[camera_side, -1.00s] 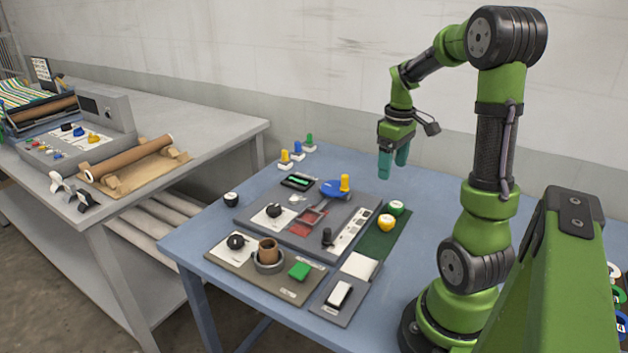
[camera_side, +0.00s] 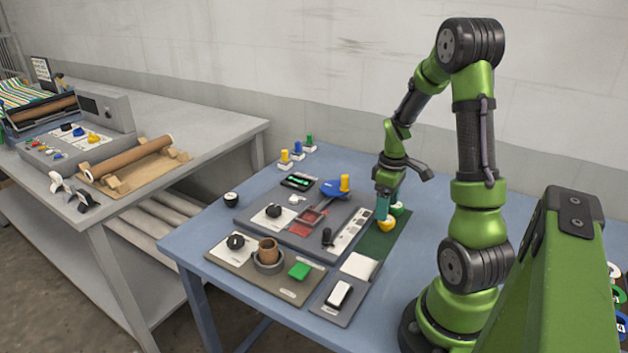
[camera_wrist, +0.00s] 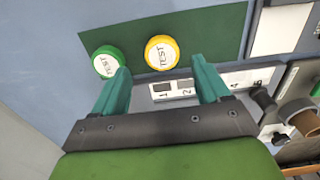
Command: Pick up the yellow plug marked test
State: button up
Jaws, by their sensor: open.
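The yellow plug (camera_side: 386,226), a round cap with a white top reading TEST, stands on the dark green mat (camera_side: 372,246). It also shows in the wrist view (camera_wrist: 161,52). A green plug (camera_side: 398,208), also marked TEST (camera_wrist: 106,61), stands close beside it. My gripper (camera_side: 386,205) points down just over the plugs. In the wrist view its two teal fingers (camera_wrist: 162,68) are apart and empty, with the yellow plug lined up between and slightly beyond the tips. The left fingertip is close to the green plug. I cannot tell the exact height gap.
A grey panel (camera_side: 290,240) with knobs, a blue-handled part (camera_side: 335,188) and a yellow peg (camera_side: 345,183) lies left of the mat. A white pad (camera_side: 359,266) is at the mat's near end. Blue table (camera_side: 420,235) right of the mat is clear.

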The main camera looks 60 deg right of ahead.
aim_at(386, 224)
jog(key=f, duration=0.4)
jog(key=shift+s+a+f, duration=0.15)
jog(key=shift+a+f, duration=0.05)
jog(key=shift+f, duration=0.2)
jog(key=c, duration=1.1)
